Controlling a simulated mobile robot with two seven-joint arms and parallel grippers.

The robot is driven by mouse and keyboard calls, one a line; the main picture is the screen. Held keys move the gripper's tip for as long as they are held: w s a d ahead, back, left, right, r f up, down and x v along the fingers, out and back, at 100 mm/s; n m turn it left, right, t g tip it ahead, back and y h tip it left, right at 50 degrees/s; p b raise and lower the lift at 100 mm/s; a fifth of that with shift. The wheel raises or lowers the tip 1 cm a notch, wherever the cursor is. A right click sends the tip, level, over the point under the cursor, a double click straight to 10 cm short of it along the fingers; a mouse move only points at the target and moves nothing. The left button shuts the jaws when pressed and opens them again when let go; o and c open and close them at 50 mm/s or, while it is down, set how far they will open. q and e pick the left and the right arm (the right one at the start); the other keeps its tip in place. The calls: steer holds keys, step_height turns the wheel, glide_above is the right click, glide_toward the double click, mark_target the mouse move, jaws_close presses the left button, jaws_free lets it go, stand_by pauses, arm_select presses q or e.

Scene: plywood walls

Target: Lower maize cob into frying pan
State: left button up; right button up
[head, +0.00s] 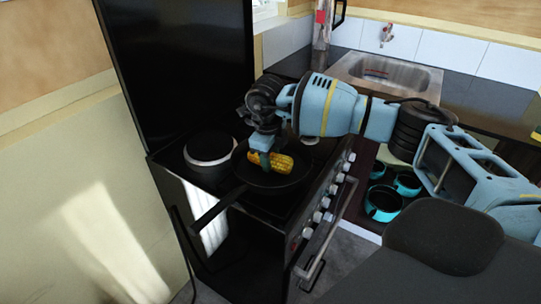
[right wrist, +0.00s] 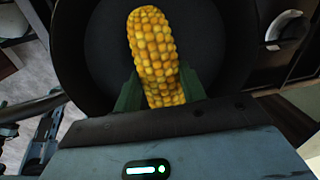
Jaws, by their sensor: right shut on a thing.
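The yellow maize cob (head: 281,163) is held by my right gripper (head: 260,157) over the black frying pan (head: 284,181) in the head view. In the right wrist view, the cob (right wrist: 154,50) sits between the green fingers of the right gripper (right wrist: 160,92), with its far end sticking out past them. The dark inside of the pan (right wrist: 105,50) lies behind the cob. Whether the cob touches the pan's bottom cannot be told. The pan stands on the stove, its handle (head: 217,210) pointing to the lower left. My left gripper is not in view.
The black stove (head: 250,225) has knobs (head: 327,203) and an oven handle along its front. Teal pots (head: 384,203) stand on a low shelf to the right. A sink (head: 385,75) is set in the dark counter behind.

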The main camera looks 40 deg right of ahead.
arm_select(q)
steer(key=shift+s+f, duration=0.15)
arm_select(e)
steer(key=shift+f, duration=0.45)
steer(key=o, duration=1.1)
steer(key=r, duration=0.6)
steer(key=shift+s+a+r, duration=0.15)
steer(key=shift+a+r, duration=0.1)
steer(key=shift+a, duration=0.1)
steer(key=shift+a+r, duration=0.1)
steer(key=shift+r, duration=0.55)
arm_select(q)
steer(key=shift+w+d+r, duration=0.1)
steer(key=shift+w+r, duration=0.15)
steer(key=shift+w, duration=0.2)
arm_select(e)
steer(key=shift+s, duration=0.1)
